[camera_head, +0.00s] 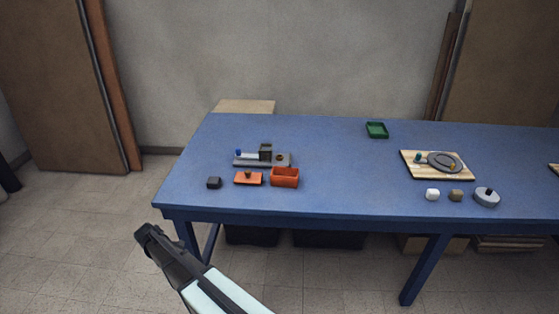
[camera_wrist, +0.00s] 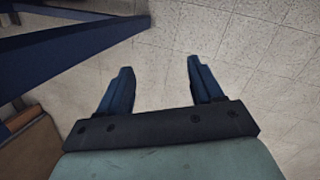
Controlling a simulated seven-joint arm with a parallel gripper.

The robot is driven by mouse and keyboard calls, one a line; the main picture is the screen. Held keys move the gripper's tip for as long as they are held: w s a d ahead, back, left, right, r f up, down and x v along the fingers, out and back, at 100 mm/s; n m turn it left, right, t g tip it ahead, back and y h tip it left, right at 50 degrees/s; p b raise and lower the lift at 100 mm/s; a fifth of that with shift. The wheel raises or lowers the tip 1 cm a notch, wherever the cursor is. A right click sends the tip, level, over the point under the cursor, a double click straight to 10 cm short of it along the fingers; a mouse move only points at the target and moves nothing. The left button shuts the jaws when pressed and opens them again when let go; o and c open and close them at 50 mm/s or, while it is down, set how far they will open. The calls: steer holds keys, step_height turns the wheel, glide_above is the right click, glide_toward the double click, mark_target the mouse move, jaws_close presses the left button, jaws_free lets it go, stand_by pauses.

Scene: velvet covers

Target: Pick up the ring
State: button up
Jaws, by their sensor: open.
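A grey ring (camera_head: 459,163) lies flat on a light wooden board (camera_head: 412,168) on the right part of the blue table. My gripper (camera_head: 148,236) is in front of the table's near left corner, below the tabletop and far to the left of the ring. In the wrist view my gripper (camera_wrist: 159,68) shows two dark fingers spread apart with only floor tiles between them. The ring is not in the wrist view.
On the table (camera_head: 340,160) stand a grey fixture (camera_head: 277,160), an orange box (camera_head: 285,177), an orange lidded piece (camera_head: 248,179), a dark block (camera_head: 214,183) and a green tray (camera_head: 377,130). White (camera_head: 432,194) and brown (camera_head: 456,195) blocks and a grey round lid (camera_head: 487,199) lie before the board.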

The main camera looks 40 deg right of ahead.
steer(key=w+a+r+n+t, duration=0.2)
steer(key=w+r+n+t, duration=0.15)
steer(key=w+r, duration=1.5)
steer(key=w+d+r, duration=0.4)
steer(key=d+r, duration=0.4)
steer(key=m+g+y, duration=0.4)
steer(key=m, duration=0.3)
glide_toward(280, 156)
steer(key=shift+t, duration=0.25)
steer(key=f, duration=0.2)
steer(key=a+f, duration=0.1)
steer(key=f, duration=0.5)
steer(key=shift+w+a+f, duration=0.1)
steer(key=shift+a, duration=0.05)
steer(key=c, duration=1.1)
